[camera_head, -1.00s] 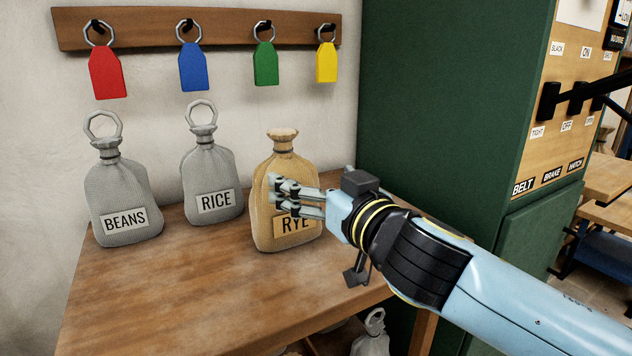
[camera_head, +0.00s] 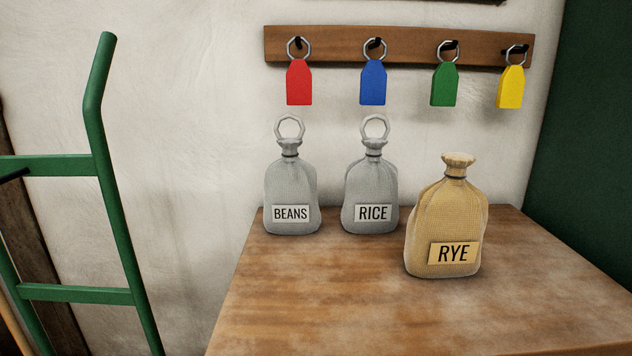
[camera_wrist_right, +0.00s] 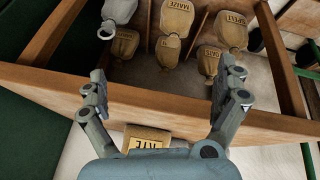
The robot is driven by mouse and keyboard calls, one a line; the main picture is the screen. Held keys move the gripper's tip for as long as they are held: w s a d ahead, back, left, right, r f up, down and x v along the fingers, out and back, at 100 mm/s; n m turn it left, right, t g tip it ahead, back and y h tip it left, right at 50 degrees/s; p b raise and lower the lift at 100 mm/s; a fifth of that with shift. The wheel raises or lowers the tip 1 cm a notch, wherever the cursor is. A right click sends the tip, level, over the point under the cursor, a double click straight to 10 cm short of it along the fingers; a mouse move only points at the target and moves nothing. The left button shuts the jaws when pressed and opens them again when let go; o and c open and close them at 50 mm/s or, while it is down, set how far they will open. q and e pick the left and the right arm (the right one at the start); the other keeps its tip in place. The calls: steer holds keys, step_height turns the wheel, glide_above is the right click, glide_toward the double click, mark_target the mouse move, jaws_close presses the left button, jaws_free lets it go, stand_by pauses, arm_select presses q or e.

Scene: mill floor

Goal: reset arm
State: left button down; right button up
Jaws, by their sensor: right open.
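My right gripper (camera_wrist_right: 163,88) shows in the right wrist view. Its two fingers are wide apart with nothing between the tips. My left gripper is in neither current view, and neither gripper shows in the head view. A tan sack labelled RYE (camera_head: 446,224) stands upright on the wooden table (camera_head: 330,310). Grey sacks labelled BEANS (camera_head: 291,185) and RICE (camera_head: 371,188), each with a ring on top, stand behind it to the left. In the wrist view a tan labelled sack (camera_wrist_right: 147,133) is partly hidden behind my gripper's palm; its label is hard to read.
A wall rack (camera_head: 400,48) holds red, blue, green and yellow tags. A green hand-truck-like frame (camera_head: 112,180) stands at left, and a green cabinet (camera_head: 590,150) at right. The wrist view shows a wooden beam (camera_wrist_right: 170,103) with several sacks beyond it. The table's front is clear.

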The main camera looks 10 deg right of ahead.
steer(key=s+f+g, duration=0.1)
steer(key=s+f, duration=0.4)
steer(key=f, duration=0.6)
steer(key=s+f+g+y+p, duration=0.1)
steer(key=s+f, duration=0.4)
steer(key=f, duration=0.7)
steer(key=s+f+g+p, duration=0.1)
steer(key=s+f, duration=0.4)
steer(key=f, duration=0.6)
steer(key=shift+s+d+f+n+g, duration=0.2)
steer(key=shift+d+f+n+g, duration=0.1)
steer(key=shift+d+n+g, duration=0.1)
steer(key=s+f, duration=0.1)
steer(key=s, duration=0.2)
steer(key=s+f, duration=0.2)
steer(key=s, duration=0.2)
steer(key=s+f, duration=0.1)
steer(key=s, duration=0.2)
steer(key=shift+s+f, duration=0.3)
steer(key=shift+f, duration=0.1)
